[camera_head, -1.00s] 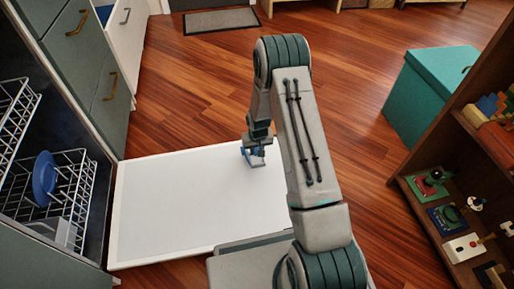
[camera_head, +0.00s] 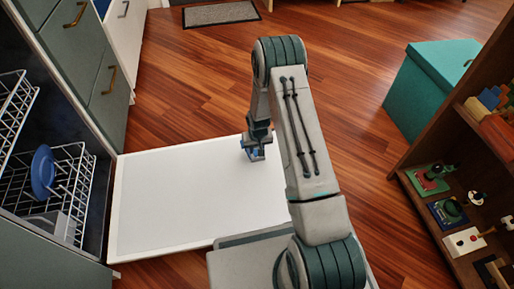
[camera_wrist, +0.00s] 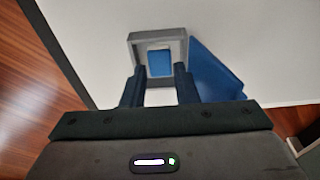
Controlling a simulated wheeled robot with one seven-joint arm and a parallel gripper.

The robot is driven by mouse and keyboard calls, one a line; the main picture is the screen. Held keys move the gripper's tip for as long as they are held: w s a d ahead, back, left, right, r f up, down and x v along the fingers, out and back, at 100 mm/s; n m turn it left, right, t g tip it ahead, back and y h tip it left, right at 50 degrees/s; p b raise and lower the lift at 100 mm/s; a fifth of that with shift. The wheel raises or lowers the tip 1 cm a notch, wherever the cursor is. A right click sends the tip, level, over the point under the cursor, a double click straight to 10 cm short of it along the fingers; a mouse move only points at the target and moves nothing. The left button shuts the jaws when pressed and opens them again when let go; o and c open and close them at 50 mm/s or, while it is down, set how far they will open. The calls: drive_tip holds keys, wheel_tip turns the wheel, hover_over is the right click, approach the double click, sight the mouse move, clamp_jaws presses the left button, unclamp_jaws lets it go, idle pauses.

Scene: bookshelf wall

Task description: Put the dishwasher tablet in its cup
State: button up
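The tablet cup (camera_wrist: 157,36) is a grey square frame on the white inner face of the dishwasher door (camera_head: 170,200). A blue tablet (camera_wrist: 159,62) shows inside the frame. A blue flap (camera_wrist: 216,72), apparently the cup's lid, stands open at the right of the cup. My gripper (camera_wrist: 159,72) is over the cup with its two dark fingers spread. Gaps show between the fingers and the tablet, so it looks empty. In the head view my gripper (camera_head: 256,153) is small at the door's far right edge and hides most of the cup.
The dishwasher racks (camera_head: 70,185) at the left hold a blue plate (camera_head: 43,172). Grey-green drawers (camera_head: 90,60) stand behind. A wooden shelf (camera_head: 440,150) with toys is at the right, near a teal box (camera_head: 430,85). Wooden floor lies open beyond the door.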

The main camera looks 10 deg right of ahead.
drive_tip(key=shift+o, duration=0.4)
wheel_tip(320, 180, up, 13)
drive_tip(key=s+p, duration=0.2)
drive_tip(key=p, duration=0.4)
drive_tip(key=shift+d, duration=0.2)
drive_tip(key=shift+s+a+r, duration=0.15)
drive_tip(key=shift+a+r, duration=0.1)
drive_tip(key=shift+r, duration=0.05)
